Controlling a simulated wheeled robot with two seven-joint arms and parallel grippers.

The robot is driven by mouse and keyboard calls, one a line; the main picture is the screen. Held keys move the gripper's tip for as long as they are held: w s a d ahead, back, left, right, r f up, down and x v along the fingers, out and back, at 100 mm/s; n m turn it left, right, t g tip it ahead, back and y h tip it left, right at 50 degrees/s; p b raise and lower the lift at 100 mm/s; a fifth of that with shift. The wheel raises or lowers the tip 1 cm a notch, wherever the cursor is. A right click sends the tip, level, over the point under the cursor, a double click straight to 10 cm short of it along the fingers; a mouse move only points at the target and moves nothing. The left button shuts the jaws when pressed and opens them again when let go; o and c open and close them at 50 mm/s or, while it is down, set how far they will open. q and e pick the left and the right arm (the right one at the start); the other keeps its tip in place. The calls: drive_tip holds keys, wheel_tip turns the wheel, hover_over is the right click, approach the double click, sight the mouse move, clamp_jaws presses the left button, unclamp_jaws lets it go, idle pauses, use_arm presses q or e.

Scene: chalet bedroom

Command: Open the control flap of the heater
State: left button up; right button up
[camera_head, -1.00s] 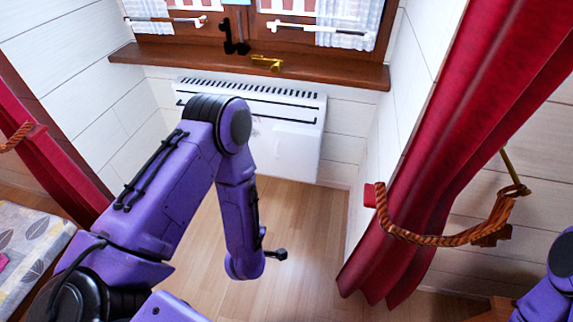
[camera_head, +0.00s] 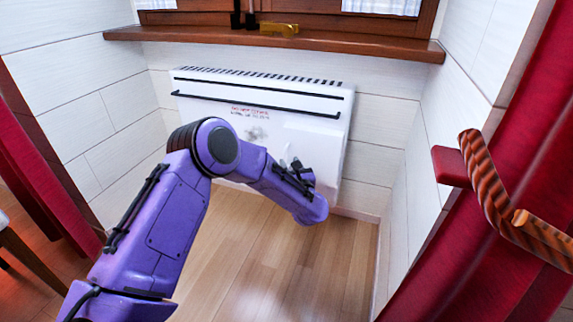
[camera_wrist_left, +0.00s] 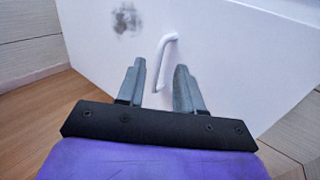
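The white heater (camera_head: 215,105) hangs on the wall under the window sill. Its control flap (camera_head: 312,142) is a plain white panel at the lower right of its front. In the left wrist view a white arched handle (camera_wrist_left: 168,42) stands out from the white face. My left gripper (camera_head: 291,164) is at the heater's lower right front, partly hidden by my own arm. In the wrist view the left gripper (camera_wrist_left: 160,75) is open, with the handle showing in the gap between its fingers. I cannot tell whether they touch. The flap looks closed. My right gripper is not in view.
A wooden sill (camera_head: 350,45) with a brass-coloured object (camera_head: 279,29) runs above the heater. A red curtain (camera_head: 480,240) with a thick rope tie (camera_head: 490,190) hangs at the right. The wooden floor (camera_head: 285,260) below the heater is clear.

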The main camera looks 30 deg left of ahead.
use_arm(q)
drive_tip(key=b+x, duration=0.1)
drive_tip(key=x, duration=0.3)
drive_tip(key=shift+w+a, duration=0.15)
drive_tip(key=shift+a, duration=0.1)
clamp_jaws()
idle(1.1)
